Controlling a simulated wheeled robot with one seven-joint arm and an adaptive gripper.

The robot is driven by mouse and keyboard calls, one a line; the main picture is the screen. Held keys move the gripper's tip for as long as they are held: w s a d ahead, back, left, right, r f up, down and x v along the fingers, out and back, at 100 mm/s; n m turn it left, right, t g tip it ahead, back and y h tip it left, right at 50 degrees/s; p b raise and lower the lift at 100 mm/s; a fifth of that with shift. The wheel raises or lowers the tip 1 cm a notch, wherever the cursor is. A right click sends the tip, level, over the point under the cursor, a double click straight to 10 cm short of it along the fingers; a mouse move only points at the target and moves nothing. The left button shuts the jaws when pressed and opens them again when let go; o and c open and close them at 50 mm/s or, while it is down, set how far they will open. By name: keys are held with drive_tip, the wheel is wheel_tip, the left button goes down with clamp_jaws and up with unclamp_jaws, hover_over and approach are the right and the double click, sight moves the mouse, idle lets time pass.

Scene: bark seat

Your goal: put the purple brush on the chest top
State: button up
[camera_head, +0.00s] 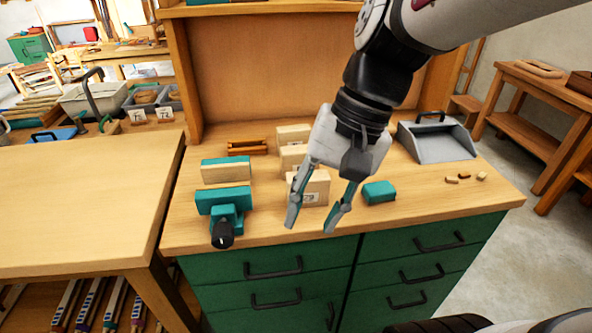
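The chest top (430,190) is a light wood surface over green drawers, with a wooden back panel behind it. My gripper (312,227) hangs over the front middle of this top, fingers pointing down and spread apart. Nothing shows between the fingers. I cannot make out a purple brush anywhere in the head view; part of the top behind my gripper and arm is hidden.
Near my gripper are a teal block (379,192), pale wooden blocks (315,190) and a teal tool with a black knob (223,208). A grey dustpan (437,140) stands at back right, small wood bits (465,176) before it. The left table (80,200) is bare in front.

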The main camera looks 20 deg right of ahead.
drive_tip(key=s+d+n+t+h, duration=0.2)
drive_tip(key=s+n+h, duration=0.1)
drive_tip(key=s+n, duration=0.3)
drive_tip(key=shift+s+d+r+h, duration=0.2)
drive_tip(key=shift+s+r+h, duration=0.2)
drive_tip(key=shift+s, duration=0.2)
wheel_tip(320, 180, up, 8)
drive_tip(key=t+p, duration=0.1)
drive_tip(key=p, duration=0.5)
drive_tip(key=shift+f+t, duration=0.15)
drive_tip(key=shift+t, duration=0.25)
